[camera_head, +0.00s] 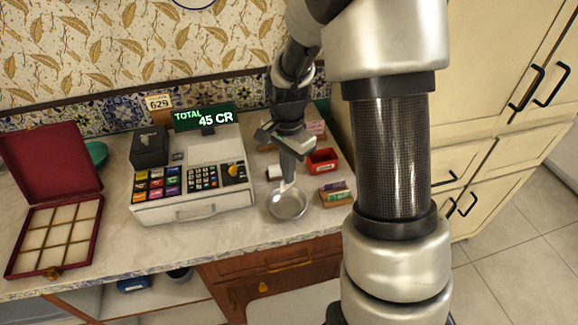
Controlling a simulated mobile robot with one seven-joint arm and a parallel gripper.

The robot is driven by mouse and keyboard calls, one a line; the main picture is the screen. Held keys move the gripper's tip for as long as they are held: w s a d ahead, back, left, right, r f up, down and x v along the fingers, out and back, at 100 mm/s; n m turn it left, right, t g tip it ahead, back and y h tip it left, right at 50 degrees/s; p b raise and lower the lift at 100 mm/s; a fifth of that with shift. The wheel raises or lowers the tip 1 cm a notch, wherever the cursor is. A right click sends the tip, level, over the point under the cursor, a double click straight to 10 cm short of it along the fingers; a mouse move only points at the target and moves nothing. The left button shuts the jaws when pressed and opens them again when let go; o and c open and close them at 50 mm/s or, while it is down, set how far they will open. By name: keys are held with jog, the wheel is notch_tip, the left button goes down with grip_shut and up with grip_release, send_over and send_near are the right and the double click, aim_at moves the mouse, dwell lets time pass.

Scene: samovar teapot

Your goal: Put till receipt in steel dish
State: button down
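The steel dish (288,205) is a round, shiny bowl on the counter, right of the till and near the front edge. My gripper (288,176) points down just above the back rim of the dish. Its fingers look close together, but I cannot tell whether they are shut or hold something. A small pale piece (284,186) shows at the fingertips over the back of the dish; I cannot make out whether it is the till receipt or part of the dish. No other receipt is clearly visible.
The till (192,205) with a green display (205,118) stands left of the dish. A red tray (323,155) and small boxes (336,197) stand to the right. An open red case (93,198) is far left.

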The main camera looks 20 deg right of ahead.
jog(key=shift+w+f+m+b, duration=0.15)
jog(key=shift+f+m+b, duration=1.35)
jog(key=shift+f, duration=0.55)
jog(key=shift+w+f+m+b, duration=0.15)
jog(key=shift+f+m+b, duration=1.35)
jog(key=shift+f, duration=0.5)
jog(key=c, duration=2.5)
grip_release()
jog(key=o, duration=0.9)
jog(key=shift+r, duration=0.15)
notch_tip(320, 180, up, 7)
jog(key=p, duration=0.5)
jog(key=shift+p, duration=0.3)
